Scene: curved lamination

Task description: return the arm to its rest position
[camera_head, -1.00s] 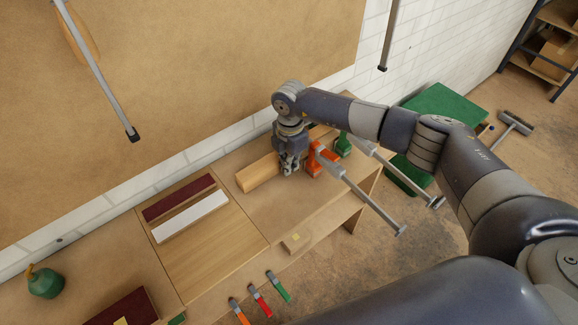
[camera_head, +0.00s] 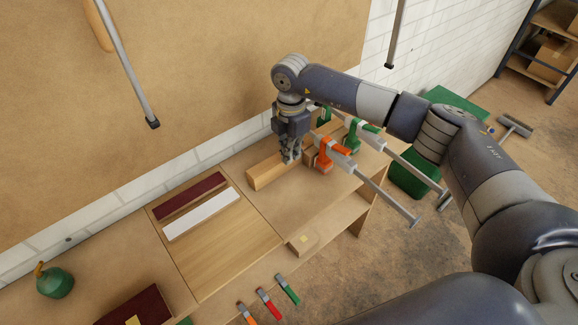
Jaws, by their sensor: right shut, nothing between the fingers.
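My right gripper (camera_head: 291,157) points down just above the right part of a pale wooden block (camera_head: 268,171) on the bench. Its fingers are shut with nothing between them. My right arm reaches in from the right side of the picture and bends down at the wrist. An orange clamp (camera_head: 326,152) stands right beside the gripper, with its long grey bar reaching toward the front right. A green clamp (camera_head: 353,134) is just behind it. My left gripper is not in view.
A wooden board (camera_head: 223,253) with a dark red strip (camera_head: 190,197) and a white strip (camera_head: 202,215) lies left of the block. Small orange, red and green clamps hang at the bench front (camera_head: 266,300). Grey bars hang above.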

